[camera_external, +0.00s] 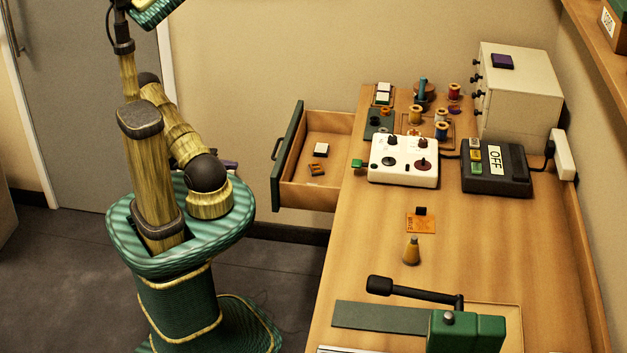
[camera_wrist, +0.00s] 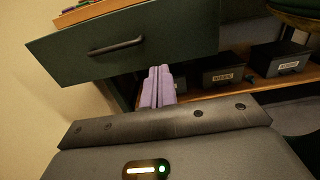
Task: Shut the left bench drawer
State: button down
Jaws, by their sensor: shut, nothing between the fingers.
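The left bench drawer (camera_external: 315,183) stands pulled out from the bench's left side. Its dark green front (camera_external: 284,165) faces my base. A small white block and a small brown piece lie inside. In the wrist view the drawer front (camera_wrist: 185,42) spans the upper part, with a dark bar handle (camera_wrist: 116,47). My gripper (camera_wrist: 158,73) is shut and empty, its lilac fingers together. The fingertips appear just below the front's lower edge, right of the handle; I cannot tell whether they touch it. In the external view my arm hides most of my gripper.
The wooden bench (camera_external: 375,235) holds a white control box (camera_external: 404,172), a dark box marked OFF (camera_external: 496,182), thread spools, a cream drawer cabinet (camera_external: 520,105) and a green lever tool (camera_external: 468,332). Labelled dark boxes (camera_wrist: 222,76) sit on a shelf below the bench.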

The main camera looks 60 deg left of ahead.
jog(key=shift+w, duration=0.1)
jog(key=x, duration=1.4)
jog(key=shift+d, duration=0.1)
jog(key=p+x, duration=1)
jog(key=x, duration=1.4)
jog(key=shift+w+d, duration=0.15)
jog(key=shift+d, duration=0.1)
jog(key=shift+w, duration=0.1)
jog(key=shift+r, duration=0.1)
